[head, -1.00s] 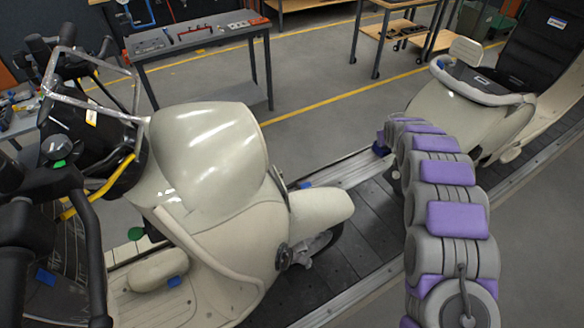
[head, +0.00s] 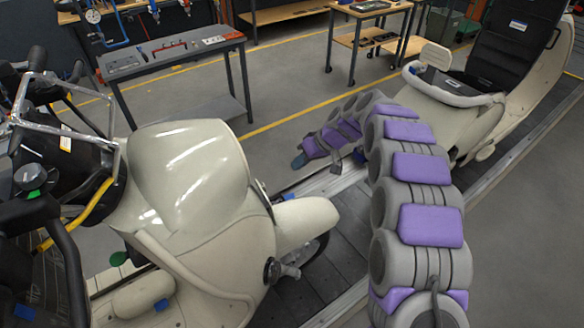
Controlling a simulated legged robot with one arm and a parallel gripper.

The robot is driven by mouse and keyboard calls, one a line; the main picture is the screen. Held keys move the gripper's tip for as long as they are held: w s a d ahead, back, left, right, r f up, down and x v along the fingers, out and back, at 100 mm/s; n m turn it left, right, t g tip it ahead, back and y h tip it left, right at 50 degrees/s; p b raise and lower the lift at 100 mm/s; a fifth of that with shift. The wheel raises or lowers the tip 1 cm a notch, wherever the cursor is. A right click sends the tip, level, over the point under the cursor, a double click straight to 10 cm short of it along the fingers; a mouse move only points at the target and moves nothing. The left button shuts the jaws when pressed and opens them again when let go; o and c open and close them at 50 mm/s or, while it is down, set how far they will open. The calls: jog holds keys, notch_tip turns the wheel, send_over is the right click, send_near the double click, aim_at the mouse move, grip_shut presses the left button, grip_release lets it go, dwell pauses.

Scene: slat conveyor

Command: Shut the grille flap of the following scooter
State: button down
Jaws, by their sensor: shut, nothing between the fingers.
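Two cream scooters stand on the slat conveyor. The near scooter (head: 190,175) fills the left, its front fender (head: 305,222) pointing right; the other scooter (head: 455,115) stands further back at right, with a raised black panel. I cannot make out a grille flap on either; the near scooter's front face is turned away from view. My arm rises from the bottom right and bends over to the left. My gripper (head: 299,161) is at its end, small in view, shut and empty, beyond the near scooter's fender and apart from it as far as I can see.
The conveyor (head: 335,235) runs from bottom left to upper right with metal side rails. A grey workbench (head: 170,58) with tools stands behind at left, and a wooden trolley (head: 365,40) at the back. Grey floor with yellow lines lies open between.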

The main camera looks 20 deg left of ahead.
jog(key=s+a+f, duration=0.4)
jog(key=a+f, duration=0.3)
jog(key=shift+f, duration=0.15)
jog(key=shift+s+a, duration=0.1)
jog(key=shift+s, duration=0.05)
jog(key=b, duration=0.1)
jog(key=s+a+n+g+b, duration=0.1)
jog(key=b, duration=0.1)
jog(key=shift+a+f+n+h, duration=0.1)
jog(key=shift+a+n+h, duration=0.2)
dwell(0.4)
